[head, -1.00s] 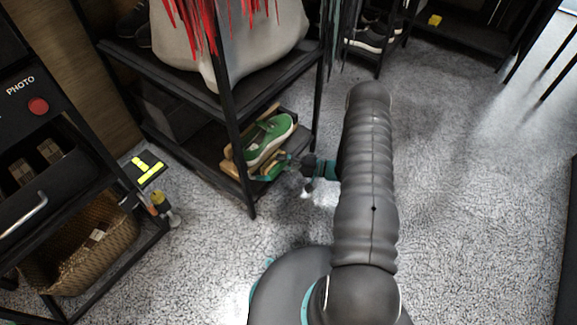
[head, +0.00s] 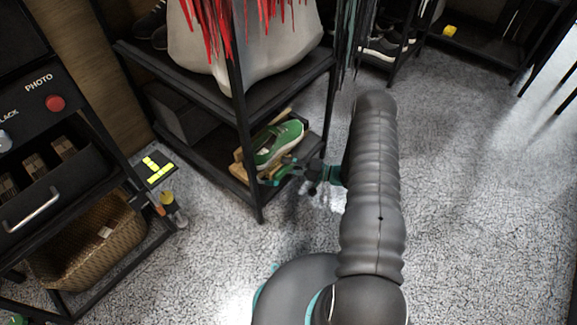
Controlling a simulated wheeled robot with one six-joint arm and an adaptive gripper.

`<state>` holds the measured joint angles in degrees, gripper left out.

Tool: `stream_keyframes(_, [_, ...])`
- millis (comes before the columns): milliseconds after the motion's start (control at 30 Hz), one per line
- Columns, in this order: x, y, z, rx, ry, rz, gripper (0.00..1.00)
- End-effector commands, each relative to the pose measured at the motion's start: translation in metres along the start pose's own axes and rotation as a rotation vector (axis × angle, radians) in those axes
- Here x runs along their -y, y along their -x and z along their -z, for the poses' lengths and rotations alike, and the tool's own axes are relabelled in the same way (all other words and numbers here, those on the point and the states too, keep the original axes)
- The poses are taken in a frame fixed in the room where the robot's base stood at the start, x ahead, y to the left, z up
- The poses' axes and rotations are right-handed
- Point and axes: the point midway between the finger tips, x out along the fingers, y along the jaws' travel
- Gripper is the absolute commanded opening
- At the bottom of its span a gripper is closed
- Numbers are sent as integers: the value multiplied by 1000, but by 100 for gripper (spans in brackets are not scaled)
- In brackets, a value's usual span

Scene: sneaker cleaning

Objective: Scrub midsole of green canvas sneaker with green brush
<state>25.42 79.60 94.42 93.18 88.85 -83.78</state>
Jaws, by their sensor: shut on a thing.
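The green canvas sneaker (head: 281,141) with a pale midsole lies on its wooden support (head: 240,170) on the lower shelf of the black rack. My gripper (head: 290,172) reaches in from the right, low at the shelf's front, close beside the sneaker's near side. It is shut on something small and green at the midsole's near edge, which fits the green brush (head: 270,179). The brush is mostly hidden by the gripper and too small to make out. I cannot tell whether its bristles touch the midsole.
The black rack's front post (head: 243,130) stands just left of the sneaker. A large grey-white bag (head: 215,55) with red fringe sits on the shelf above. A wicker basket (head: 85,245) and a bottle (head: 172,210) are at left. Grey floor is open at right.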

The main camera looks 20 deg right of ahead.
Motion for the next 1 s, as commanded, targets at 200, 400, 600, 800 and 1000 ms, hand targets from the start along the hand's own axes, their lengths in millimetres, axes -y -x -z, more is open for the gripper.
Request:
stream_keyframes(200, [0, -3, 1, 1, 1, 0, 0])
stream_keyframes(400, [0, -6, 3, 1, 1, 0, 0])
stream_keyframes(600, [0, -9, 5, 0, 1, 0, 0])
stream_keyframes(800, [0, -12, 6, 0, 1, 0, 0])
stream_keyframes(1000, [0, -15, 8, 0, 1, 0, 0])
